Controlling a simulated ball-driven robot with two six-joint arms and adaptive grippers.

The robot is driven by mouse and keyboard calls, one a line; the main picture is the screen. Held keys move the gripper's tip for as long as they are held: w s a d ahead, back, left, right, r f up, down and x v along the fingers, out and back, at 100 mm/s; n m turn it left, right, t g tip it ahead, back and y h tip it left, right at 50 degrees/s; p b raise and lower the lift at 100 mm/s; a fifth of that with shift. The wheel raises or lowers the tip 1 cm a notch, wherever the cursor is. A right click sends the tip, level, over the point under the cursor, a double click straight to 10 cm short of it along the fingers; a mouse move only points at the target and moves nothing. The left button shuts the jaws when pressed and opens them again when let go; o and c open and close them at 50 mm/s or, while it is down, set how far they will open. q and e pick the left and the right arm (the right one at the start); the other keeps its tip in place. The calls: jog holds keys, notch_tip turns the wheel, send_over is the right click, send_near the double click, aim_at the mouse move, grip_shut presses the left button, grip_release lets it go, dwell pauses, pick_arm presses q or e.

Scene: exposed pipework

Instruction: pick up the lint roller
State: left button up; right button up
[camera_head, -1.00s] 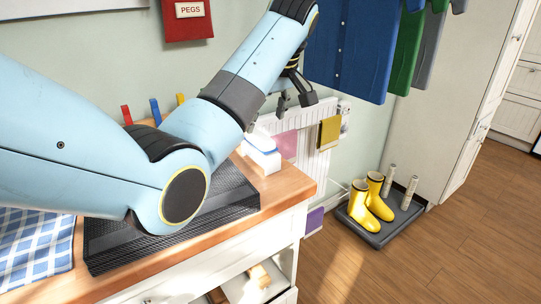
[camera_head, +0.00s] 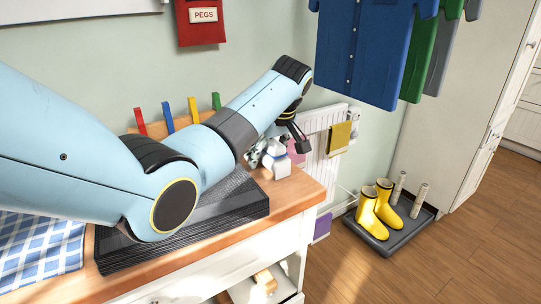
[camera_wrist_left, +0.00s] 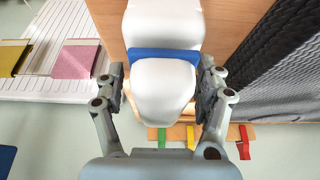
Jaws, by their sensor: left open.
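The lint roller (camera_head: 281,168) appears as a white body with a blue band, at the right end of the wooden worktop. In the left wrist view the lint roller (camera_wrist_left: 165,88) lies between my two fingers, its rounded end towards my palm. My left gripper (camera_head: 284,148) is at the lint roller and partly hides it. In the left wrist view my left gripper (camera_wrist_left: 160,85) is open, with a finger on either side; narrow gaps seem to remain, though contact is hard to judge. My right gripper is not in view.
A black ribbed mat (camera_head: 180,225) lies on the worktop (camera_head: 295,197) beside the lint roller, under my arm. Coloured pegs (camera_head: 168,116) stand along the wall. A white radiator (camera_head: 318,125) with cloths is behind. Yellow boots (camera_head: 374,212) stand on a floor tray.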

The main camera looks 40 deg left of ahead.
pick_arm(q)
jog(key=c, duration=1.3)
jog(key=shift+r, duration=0.5)
jog(key=v, duration=0.4)
jog(key=shift+w+a, duration=0.15)
jog(key=shift+w, duration=0.2)
jog(key=d+r, duration=0.2)
jog(key=d, duration=0.1)
jog(key=d+r, duration=0.2)
jog(key=d, duration=0.2)
jog(key=w+d+r+b, duration=0.1)
jog(key=d+r, duration=0.1)
jog(key=d, duration=0.1)
jog(key=shift+w+d+r, duration=0.1)
jog(key=shift+d+r, duration=0.1)
jog(key=shift+d, duration=0.05)
jog(key=o, duration=0.5)
jog(key=shift+w, duration=0.1)
jog(key=c, duration=0.3)
